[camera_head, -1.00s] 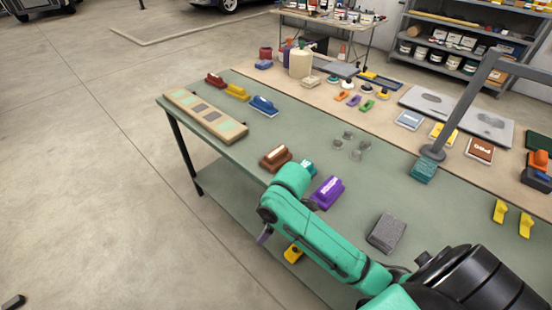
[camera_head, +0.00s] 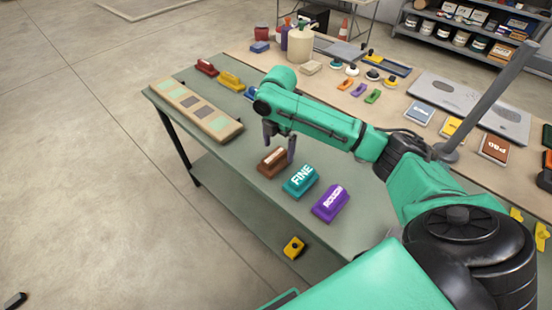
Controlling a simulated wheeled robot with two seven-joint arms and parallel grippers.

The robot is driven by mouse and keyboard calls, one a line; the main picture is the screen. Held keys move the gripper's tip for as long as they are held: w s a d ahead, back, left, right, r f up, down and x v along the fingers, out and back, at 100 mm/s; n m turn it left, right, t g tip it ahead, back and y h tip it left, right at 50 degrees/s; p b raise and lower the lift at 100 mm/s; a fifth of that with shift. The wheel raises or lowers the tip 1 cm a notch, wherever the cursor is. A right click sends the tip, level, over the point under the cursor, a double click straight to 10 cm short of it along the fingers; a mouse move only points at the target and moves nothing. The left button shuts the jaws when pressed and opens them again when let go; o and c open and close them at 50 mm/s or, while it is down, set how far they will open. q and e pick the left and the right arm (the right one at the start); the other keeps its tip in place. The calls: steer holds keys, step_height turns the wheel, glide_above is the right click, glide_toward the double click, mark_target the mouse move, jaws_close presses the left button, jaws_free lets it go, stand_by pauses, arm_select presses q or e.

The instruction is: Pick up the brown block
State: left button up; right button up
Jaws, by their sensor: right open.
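The brown block (camera_head: 271,163) sits on the green bench near its front edge, left of a teal block marked FINE (camera_head: 301,180) and a purple block marked ROUGH (camera_head: 331,203). My right gripper (camera_head: 280,145) points down over the brown block with its two fingers spread and nothing held. One finger shows behind the block and the other overlaps its right end in the picture. I cannot tell how high the fingertips are above it. My left gripper is not in view.
The green bench (camera_head: 225,170) carries a long board with coloured squares (camera_head: 195,110) at the left. Red (camera_head: 206,67) and yellow (camera_head: 231,81) blocks stand behind it. A yellow item (camera_head: 293,248) shows below the bench's front edge. A grey post (camera_head: 485,100) rises at the right.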

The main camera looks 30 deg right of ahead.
mark_target(274, 154)
steer(key=f, duration=0.1)
steer(key=w+f, duration=0.1)
steer(key=f+p, duration=0.1)
steer(key=shift+w+a, duration=0.15)
steer(key=shift+w, duration=0.1)
steer(key=f, duration=0.2)
steer(key=w+f, duration=0.1)
steer(key=shift+f+p, duration=0.35)
steer(key=shift+s+f, duration=0.15)
steer(key=shift+f, duration=0.1)
steer(key=shift+s, duration=0.2)
steer(key=c, duration=0.4)
steer(key=shift+w, duration=0.1)
steer(key=c, duration=0.9)
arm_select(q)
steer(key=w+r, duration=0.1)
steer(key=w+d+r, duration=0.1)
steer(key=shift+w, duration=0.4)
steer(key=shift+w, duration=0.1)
arm_select(e)
steer(key=shift+r, duration=0.1)
